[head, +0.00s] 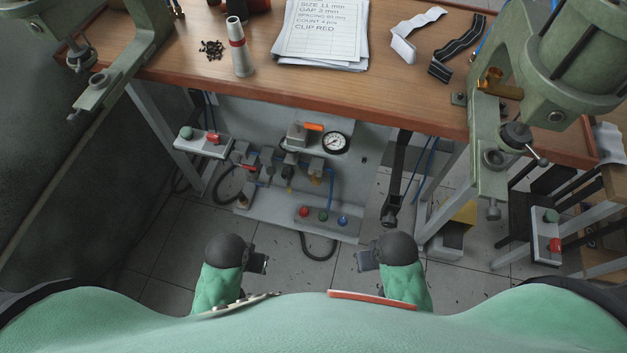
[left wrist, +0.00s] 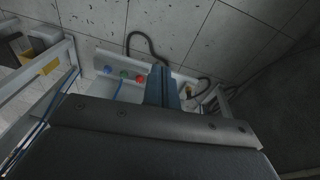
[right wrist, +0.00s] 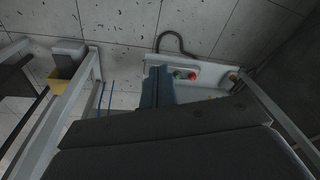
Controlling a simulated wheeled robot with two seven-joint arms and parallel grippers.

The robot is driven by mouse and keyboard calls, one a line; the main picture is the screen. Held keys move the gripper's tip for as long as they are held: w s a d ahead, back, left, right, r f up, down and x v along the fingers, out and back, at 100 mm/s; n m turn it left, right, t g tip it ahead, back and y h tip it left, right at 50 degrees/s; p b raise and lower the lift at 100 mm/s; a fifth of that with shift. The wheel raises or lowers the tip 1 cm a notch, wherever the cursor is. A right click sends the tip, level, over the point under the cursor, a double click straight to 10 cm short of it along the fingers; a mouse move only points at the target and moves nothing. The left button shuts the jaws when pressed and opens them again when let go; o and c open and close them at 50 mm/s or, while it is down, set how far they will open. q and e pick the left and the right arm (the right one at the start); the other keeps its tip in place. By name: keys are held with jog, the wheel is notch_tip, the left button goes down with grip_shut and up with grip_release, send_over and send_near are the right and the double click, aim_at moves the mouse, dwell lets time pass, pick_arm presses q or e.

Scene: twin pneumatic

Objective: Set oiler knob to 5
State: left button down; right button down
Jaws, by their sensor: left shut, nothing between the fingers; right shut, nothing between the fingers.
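The pneumatic unit (head: 275,165) is mounted on a pale panel below the bench, with several small grey bodies in a row. A small bowl with an amber tint (head: 316,172) hangs below the gauge area and may be the oiler. I cannot make out the oiler knob or its setting at this size. My left gripper (head: 262,263) and right gripper (head: 363,260) are low in front of the panel, apart from the unit. Both are shut and empty; their closed fingers also show in the left wrist view (left wrist: 162,88) and right wrist view (right wrist: 157,88).
A gauge (head: 335,143) and an orange lever (head: 313,127) sit above the unit. A button strip (head: 323,217) with red, green and blue buttons lies between the grippers and the unit. The wooden bench top (head: 270,85) overhangs above. A black pedal-like bar (head: 392,205) stands right.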

pick_arm(q)
jog(key=shift+w+a+r, duration=0.1)
jog(key=shift+w+r, duration=0.05)
jog(key=shift+w, duration=0.2)
